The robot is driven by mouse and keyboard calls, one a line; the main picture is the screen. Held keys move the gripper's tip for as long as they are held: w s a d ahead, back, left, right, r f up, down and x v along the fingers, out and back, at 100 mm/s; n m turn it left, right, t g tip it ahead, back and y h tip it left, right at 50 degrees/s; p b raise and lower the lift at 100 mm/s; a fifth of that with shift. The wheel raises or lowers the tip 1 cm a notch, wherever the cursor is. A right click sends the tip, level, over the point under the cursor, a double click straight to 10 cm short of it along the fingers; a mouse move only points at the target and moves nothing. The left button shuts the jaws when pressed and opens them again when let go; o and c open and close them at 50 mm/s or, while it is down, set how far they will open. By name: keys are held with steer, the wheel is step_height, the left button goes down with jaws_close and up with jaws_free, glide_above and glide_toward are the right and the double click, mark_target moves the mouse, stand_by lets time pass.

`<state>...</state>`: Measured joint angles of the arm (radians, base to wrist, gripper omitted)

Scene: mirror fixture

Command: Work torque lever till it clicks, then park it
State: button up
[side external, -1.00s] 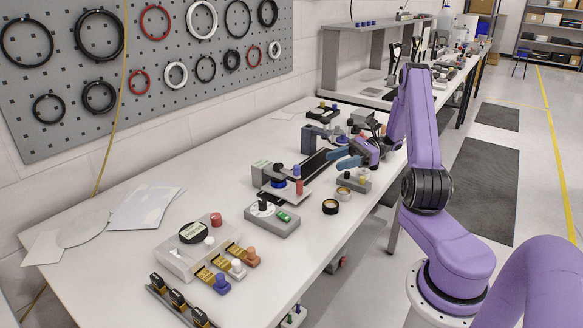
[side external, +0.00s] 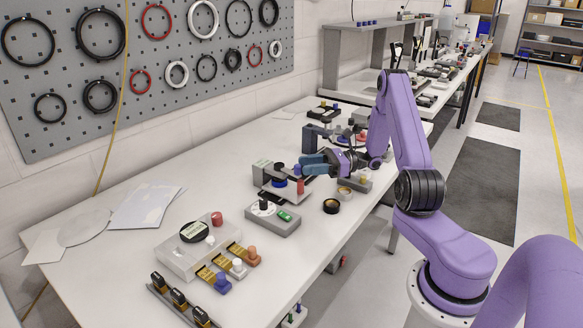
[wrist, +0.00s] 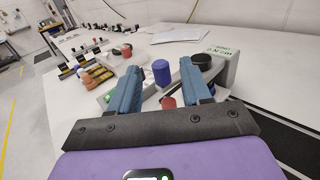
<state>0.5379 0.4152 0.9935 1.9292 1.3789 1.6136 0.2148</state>
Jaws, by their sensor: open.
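A grey fixture (side external: 268,176) with a pale label stands on the bench; its labelled block (wrist: 226,62) is at the right in the wrist view. A black round part (wrist: 201,62) sits beside that block. An upright blue cylindrical grip (wrist: 161,72) shows between my finger tips in the wrist view; I take it for the lever's grip, but its link to the fixture is hidden. My gripper (side external: 310,164) (wrist: 160,66) is open, blue fingers on either side of the grip's line, with no clear contact. A red part (wrist: 168,102) shows between the fingers, nearer the palm.
A panel with coloured knobs (side external: 196,243) is farther left. White sheets (side external: 145,207) lie toward the wall.

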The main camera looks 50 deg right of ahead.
steer(key=shift+x, duration=2.8)
jaws_close()
